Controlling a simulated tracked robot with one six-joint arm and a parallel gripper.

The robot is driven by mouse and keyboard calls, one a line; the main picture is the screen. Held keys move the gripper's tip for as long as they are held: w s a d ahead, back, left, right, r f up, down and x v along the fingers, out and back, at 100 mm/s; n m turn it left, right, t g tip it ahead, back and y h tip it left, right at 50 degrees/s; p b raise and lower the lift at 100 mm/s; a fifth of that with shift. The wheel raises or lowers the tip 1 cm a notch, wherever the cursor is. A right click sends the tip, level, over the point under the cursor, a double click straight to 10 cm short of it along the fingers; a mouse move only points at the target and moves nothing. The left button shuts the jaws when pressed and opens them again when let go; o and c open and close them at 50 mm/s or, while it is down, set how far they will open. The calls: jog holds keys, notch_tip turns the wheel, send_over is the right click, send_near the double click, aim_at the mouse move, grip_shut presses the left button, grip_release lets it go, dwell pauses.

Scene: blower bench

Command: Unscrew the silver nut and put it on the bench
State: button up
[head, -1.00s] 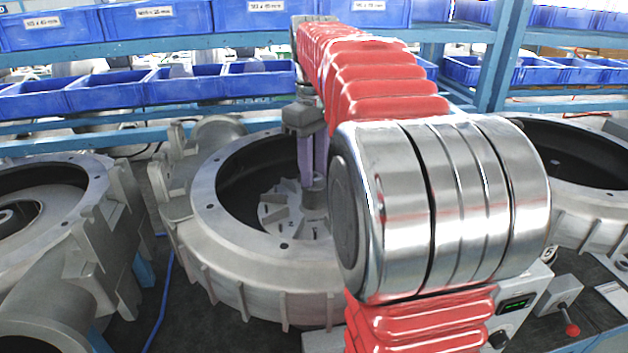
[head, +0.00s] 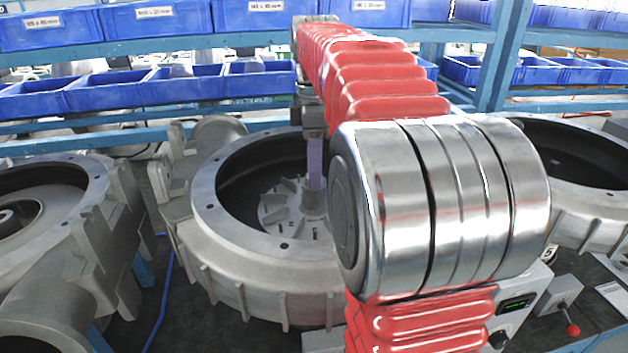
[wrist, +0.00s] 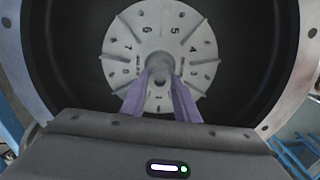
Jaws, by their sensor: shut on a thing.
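The silver nut (wrist: 160,64) shows in the wrist view at the centre of the numbered grey impeller disc (wrist: 118,50), inside the middle blower housing. My gripper (wrist: 162,78) has its two purple fingers on either side of the nut and is shut on it. In the head view, my gripper (head: 315,184) reaches down into the housing (head: 240,247), with its fingertips at the impeller hub. The impeller (head: 278,208) shows there in part. The nut cannot be made out clearly in the head view, and I cannot tell how far up its thread it sits.
The housing's raised round rim surrounds my fingers. Another blower housing (head: 60,205) stands at the left and one (head: 585,200) at the right. A control box (head: 518,304) and a red-knobbed lever (head: 572,329) are at the lower right. Blue bins (head: 155,18) line the racks behind.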

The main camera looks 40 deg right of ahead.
jog(key=n, duration=0.4)
jog(key=shift+n, duration=0.3)
jog(key=n, duration=0.4)
jog(key=o, duration=0.8)
jog(key=shift+o, duration=0.2)
